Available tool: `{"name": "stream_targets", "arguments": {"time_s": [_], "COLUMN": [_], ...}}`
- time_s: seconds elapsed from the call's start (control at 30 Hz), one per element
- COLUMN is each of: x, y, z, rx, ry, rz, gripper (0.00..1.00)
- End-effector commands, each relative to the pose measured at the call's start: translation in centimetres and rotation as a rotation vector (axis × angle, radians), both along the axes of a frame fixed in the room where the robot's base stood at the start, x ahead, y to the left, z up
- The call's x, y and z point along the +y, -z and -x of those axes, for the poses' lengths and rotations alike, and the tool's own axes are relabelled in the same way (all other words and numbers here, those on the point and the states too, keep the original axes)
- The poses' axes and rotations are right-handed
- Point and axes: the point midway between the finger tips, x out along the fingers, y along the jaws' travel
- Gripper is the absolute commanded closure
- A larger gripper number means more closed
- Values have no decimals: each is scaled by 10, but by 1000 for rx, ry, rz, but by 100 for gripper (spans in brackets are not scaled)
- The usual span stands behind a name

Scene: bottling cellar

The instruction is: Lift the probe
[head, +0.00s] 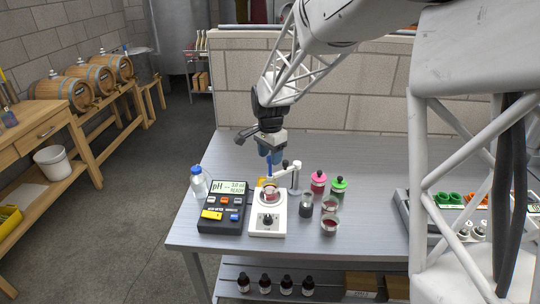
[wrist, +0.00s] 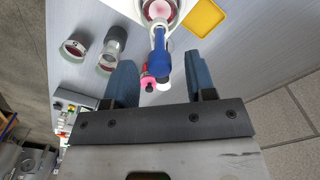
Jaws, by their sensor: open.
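The blue-bodied probe (head: 268,170) stands in a small glass beaker (head: 269,193) on a white stirrer (head: 266,222), beside a white holder arm (head: 284,174). In the wrist view the probe (wrist: 158,52) lies between the two blue fingers, with gaps on both sides. My gripper (head: 270,158) is open, pointing down over the probe. It also shows in the wrist view (wrist: 160,60), empty. The beaker (wrist: 160,10) holds reddish liquid at the top of that view. The fingers partly hide the probe's top in the head view.
A pH meter (head: 223,207) and a blue-capped bottle (head: 199,184) stand left of the stirrer. Pink-topped (head: 318,183) and green-topped (head: 339,187) jars and glass beakers (head: 330,225) stand to the right. A yellow tray (wrist: 205,16) lies by the stirrer. The bench's back right is clear.

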Motion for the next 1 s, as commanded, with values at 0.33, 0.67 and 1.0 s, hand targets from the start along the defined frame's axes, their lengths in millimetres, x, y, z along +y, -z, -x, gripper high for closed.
{"name": "stream_targets", "arguments": {"time_s": [0.33, 0.67, 1.0], "x": [0, 0, 0], "y": [-36, -70, -74], "z": [0, 0, 0], "rx": [-1, 0, 0], "ry": [0, 0, 0], "rz": [0, 0, 0], "gripper": [49, 49, 49]}}
